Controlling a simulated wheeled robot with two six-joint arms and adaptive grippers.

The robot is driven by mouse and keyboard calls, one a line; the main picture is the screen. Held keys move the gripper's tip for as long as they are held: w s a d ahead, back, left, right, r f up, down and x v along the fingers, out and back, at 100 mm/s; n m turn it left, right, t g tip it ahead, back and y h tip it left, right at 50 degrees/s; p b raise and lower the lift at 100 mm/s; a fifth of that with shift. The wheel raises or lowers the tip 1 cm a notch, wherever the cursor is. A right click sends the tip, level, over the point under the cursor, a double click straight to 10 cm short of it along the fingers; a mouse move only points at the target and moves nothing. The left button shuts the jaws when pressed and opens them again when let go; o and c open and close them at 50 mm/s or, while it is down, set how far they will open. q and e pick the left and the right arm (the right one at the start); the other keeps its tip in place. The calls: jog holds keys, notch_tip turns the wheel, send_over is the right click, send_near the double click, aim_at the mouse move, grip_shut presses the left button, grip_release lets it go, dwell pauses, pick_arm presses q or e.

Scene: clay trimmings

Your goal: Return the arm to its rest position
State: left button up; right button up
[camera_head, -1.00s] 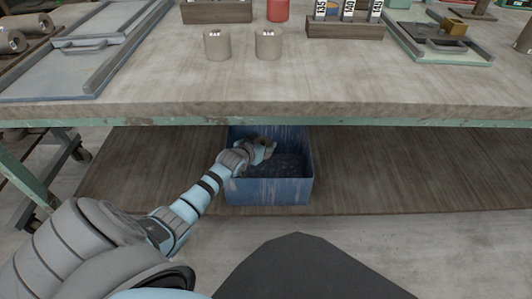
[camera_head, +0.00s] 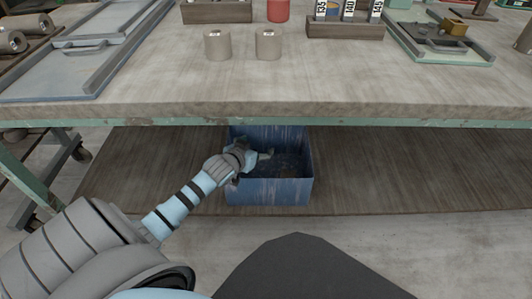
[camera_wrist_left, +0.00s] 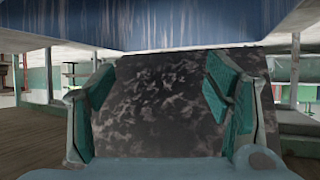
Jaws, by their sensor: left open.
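My left gripper (camera_head: 262,154) reaches from the left under the table to the blue bin, at its left side and over its opening. In the left wrist view my left gripper (camera_wrist_left: 165,110) has its two teal-padded fingers wide apart with nothing held between them. The blue bin (camera_head: 270,192) stands on the lower shelf and has dark material inside. In the left wrist view that dark, mottled material (camera_wrist_left: 165,95) shows beyond the fingers, with a blue bin wall (camera_wrist_left: 160,22) across the top. My right gripper is in neither view.
The worktable (camera_head: 300,95) spans above the bin, its front edge close over my left arm. Two grey cylinders (camera_head: 217,46) (camera_head: 268,45) and a wooden rack (camera_head: 345,28) stand on it. The lower shelf (camera_head: 410,170) is bare right of the bin.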

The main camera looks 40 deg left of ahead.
pick_arm(q)
jog(key=v, duration=0.6)
